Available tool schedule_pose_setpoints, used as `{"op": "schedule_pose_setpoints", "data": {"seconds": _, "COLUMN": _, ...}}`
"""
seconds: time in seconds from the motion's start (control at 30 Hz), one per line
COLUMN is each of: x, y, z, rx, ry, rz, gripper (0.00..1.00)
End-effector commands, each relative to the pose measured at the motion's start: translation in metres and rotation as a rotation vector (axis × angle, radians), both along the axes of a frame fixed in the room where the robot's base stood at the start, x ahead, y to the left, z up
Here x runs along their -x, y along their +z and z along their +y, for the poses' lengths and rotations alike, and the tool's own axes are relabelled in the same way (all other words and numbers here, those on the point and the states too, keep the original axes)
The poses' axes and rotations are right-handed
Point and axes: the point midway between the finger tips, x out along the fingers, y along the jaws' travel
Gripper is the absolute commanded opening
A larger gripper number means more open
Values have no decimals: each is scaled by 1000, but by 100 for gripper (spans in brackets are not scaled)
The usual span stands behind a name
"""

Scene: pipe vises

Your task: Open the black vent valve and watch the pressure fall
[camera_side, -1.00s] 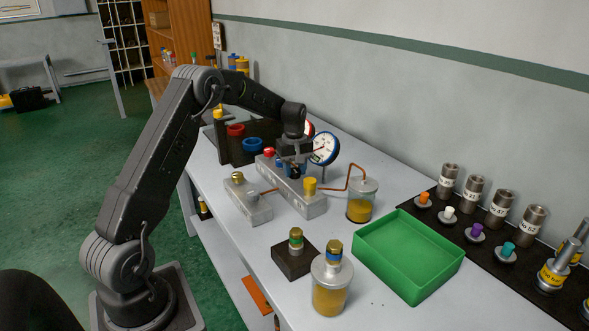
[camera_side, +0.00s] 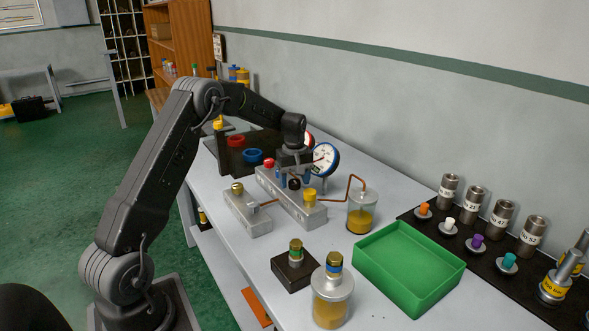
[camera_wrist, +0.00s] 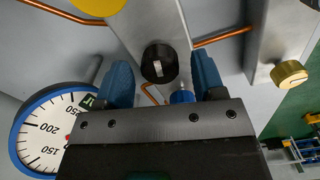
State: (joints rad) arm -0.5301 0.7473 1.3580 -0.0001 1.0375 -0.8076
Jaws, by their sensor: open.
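The black vent valve knob (camera_side: 294,183) sits on the long grey manifold block (camera_side: 312,215), between a red knob and a yellow knob. In the wrist view the black knob (camera_wrist: 158,62) shows a pale slot mark on its face. My gripper (camera_side: 293,178) is open above the block, its blue fingers on either side of the black knob. In the wrist view my gripper (camera_wrist: 163,78) shows clear gaps between the knob and both fingers. The blue-rimmed gauge (camera_side: 325,158) stands behind; in the wrist view the gauge (camera_wrist: 35,130) is partly cut off, and its needle reading is unclear.
A smaller block with a brass knob (camera_side: 237,188) stands left, joined by copper pipe. A yellow-filled jar (camera_side: 361,212) stands right, also piped. A green tray (camera_side: 375,272), a dark block (camera_side: 293,270) and another jar (camera_side: 331,298) are nearer the front.

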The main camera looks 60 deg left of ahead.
Motion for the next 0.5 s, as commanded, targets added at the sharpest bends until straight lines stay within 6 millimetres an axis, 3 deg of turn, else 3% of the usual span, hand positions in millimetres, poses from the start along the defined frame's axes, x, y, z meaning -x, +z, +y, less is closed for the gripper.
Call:
{"op": "schedule_pose_setpoints", "data": {"seconds": 0.17, "x": -1, "y": 25, "z": 0, "rx": -2, "ry": 0, "rz": -5, "gripper": 63}}
{"op": "schedule_pose_setpoints", "data": {"seconds": 0.5, "x": -1, "y": 100, "z": 0, "rx": -3, "ry": 0, "rz": -6, "gripper": 63}}
